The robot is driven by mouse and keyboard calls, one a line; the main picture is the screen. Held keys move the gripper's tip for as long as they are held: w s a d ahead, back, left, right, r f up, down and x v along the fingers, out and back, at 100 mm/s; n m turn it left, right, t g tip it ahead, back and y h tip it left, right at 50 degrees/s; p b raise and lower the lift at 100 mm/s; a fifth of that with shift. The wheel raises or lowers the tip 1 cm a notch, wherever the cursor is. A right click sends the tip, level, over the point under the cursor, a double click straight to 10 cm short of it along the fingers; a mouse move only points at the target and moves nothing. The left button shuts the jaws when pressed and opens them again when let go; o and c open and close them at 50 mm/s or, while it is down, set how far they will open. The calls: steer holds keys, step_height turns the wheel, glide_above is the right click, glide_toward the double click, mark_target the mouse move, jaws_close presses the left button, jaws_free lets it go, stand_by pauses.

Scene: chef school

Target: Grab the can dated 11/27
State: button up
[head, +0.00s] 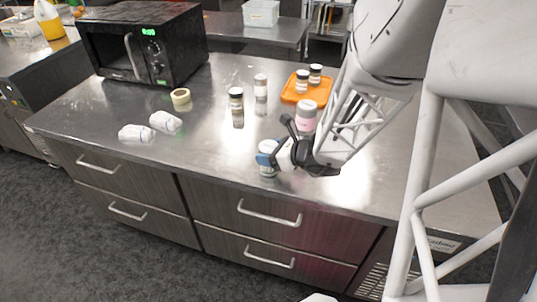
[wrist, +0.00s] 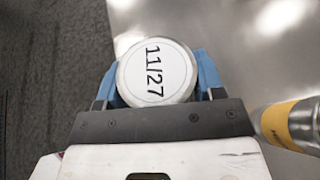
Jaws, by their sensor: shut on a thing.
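The can dated 11/27 (wrist: 157,72) has a round white lid with the date in black, seen from above in the wrist view. My gripper (wrist: 157,84) is shut on it, with a blue finger on either side. In the head view the can (head: 267,147) is a small white-topped shape near the counter's front edge, partly hidden by my gripper (head: 272,159). I cannot tell whether its base touches the counter.
A pink-labelled container (head: 306,117) stands close behind my gripper. A yellow-banded jar (wrist: 290,124) shows at the wrist view's right. An orange tray (head: 303,91) holds two jars.

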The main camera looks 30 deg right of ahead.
step_height(320, 180, up, 9)
steer(key=shift+r, duration=0.2)
stand_by(0.3)
stand_by(1.1)
